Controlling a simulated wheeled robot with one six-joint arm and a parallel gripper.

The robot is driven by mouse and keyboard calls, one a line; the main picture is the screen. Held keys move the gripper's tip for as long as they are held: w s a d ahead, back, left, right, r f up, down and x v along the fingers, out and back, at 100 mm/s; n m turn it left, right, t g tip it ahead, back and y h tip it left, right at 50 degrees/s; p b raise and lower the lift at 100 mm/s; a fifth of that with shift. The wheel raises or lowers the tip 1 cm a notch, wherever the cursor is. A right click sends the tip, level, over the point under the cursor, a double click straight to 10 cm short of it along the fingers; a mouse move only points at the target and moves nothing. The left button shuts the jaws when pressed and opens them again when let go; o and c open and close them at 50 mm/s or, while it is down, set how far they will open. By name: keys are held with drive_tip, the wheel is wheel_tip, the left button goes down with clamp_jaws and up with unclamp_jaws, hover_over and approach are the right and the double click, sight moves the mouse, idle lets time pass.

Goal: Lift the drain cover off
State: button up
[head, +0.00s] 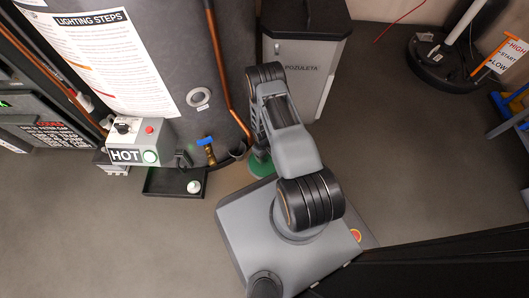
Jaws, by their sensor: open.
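A round green disc (262,168) lies on the floor between the tank and my base. It looks like the drain cover, but my arm and base hide part of it. My gripper (261,154) points down just above the disc, mostly hidden by my own arm. It is open. Whether its fingers touch the disc cannot be told from this view.
A tall grey tank (160,85) stands at left, with a HOT control box (139,140), a brass valve with blue handle (207,147) and a black tray (163,183). A grey cabinet (303,70) stands behind my arm. A black round base (440,62) is at upper right.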

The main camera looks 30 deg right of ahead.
drive_tip(key=shift+f, duration=0.35)
drive_tip(key=shift+c, duration=0.4)
drive_tip(key=c, duration=1.1)
drive_tip(key=o, duration=0.5)
drive_tip(key=c, duration=0.4)
drive_tip(key=shift+r, duration=0.1)
drive_tip(key=shift+c, duration=0.2)
drive_tip(key=shift+r, duration=0.1)
drive_tip(key=shift+r+p, duration=0.5)
drive_tip(key=shift+r, duration=0.1)
